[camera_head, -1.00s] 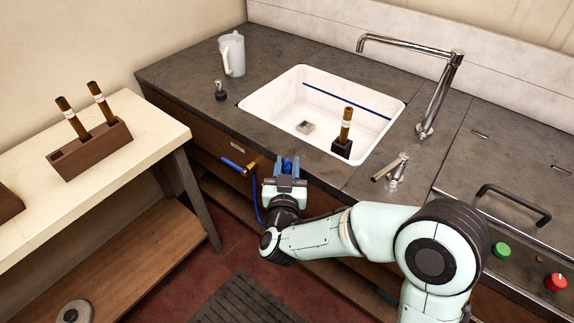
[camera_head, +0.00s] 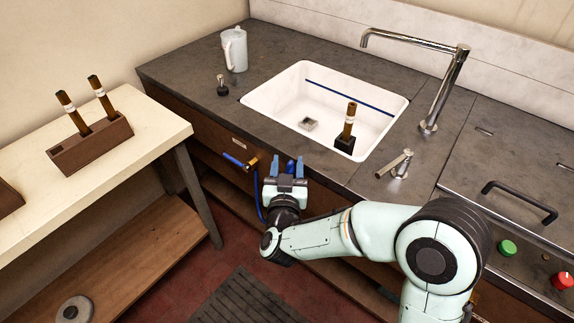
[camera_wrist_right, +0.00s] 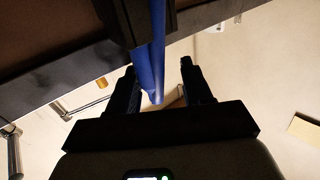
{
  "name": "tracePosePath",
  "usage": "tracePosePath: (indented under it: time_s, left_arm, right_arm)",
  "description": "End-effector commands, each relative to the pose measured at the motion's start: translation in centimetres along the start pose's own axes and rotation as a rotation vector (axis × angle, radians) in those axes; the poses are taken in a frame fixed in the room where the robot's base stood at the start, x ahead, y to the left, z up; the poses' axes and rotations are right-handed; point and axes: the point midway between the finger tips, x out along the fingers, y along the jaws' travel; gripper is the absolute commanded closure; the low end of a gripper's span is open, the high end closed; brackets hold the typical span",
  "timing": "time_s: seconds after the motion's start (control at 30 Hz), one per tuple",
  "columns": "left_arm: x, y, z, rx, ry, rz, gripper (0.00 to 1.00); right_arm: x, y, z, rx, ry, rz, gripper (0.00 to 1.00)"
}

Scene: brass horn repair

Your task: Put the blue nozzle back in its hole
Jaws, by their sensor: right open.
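The blue nozzle shows in the wrist view as a slim blue tube (camera_wrist_right: 151,60). It passes along a dark block (camera_wrist_right: 128,18) at the counter's edge, and one end points between my fingers. I cannot tell how deep it sits in a hole. In the head view the blue nozzle (camera_head: 290,167) is a small blue piece at the counter front. My right gripper (camera_head: 287,166) is open, with a finger on each side of it. The wrist view shows gaps between the fingers (camera_wrist_right: 160,80) and the tube. My left gripper is not in view.
A brass valve with a blue handle (camera_head: 233,159) and a blue hose (camera_head: 259,207) are left of the gripper. The white sink (camera_head: 275,101) holds a brown rod in a black block (camera_head: 344,145). A side table (camera_head: 150,118) stands left.

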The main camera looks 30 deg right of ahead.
Motion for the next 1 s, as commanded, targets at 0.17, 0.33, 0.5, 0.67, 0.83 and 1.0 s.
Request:
tracePosePath:
  time_s: [0.17,0.33,0.5,0.67,0.83,1.0]
  left_arm:
    - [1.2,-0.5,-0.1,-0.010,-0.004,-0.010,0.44]
    - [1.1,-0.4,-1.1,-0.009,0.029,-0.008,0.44]
    - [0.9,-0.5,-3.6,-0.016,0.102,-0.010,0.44]
    - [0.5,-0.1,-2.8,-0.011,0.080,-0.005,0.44]
    - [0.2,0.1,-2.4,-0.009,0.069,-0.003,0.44]
    - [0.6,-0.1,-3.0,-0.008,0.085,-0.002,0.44]
  right_arm:
    - [0.3,0.9,1.0,-0.009,-0.014,0.024,0.39]
    - [0.3,0.9,1.1,-0.010,-0.015,0.024,0.39]
    - [-1.5,0.6,1.0,-0.010,-0.016,0.015,0.39]
    - [-5.6,0.3,0.6,-0.008,-0.010,0.008,0.39]
    - [-9.6,-0.1,0.3,-0.006,-0.005,0.000,0.39]
    - [-12.2,-0.2,0.2,-0.002,-0.001,-0.001,0.39]
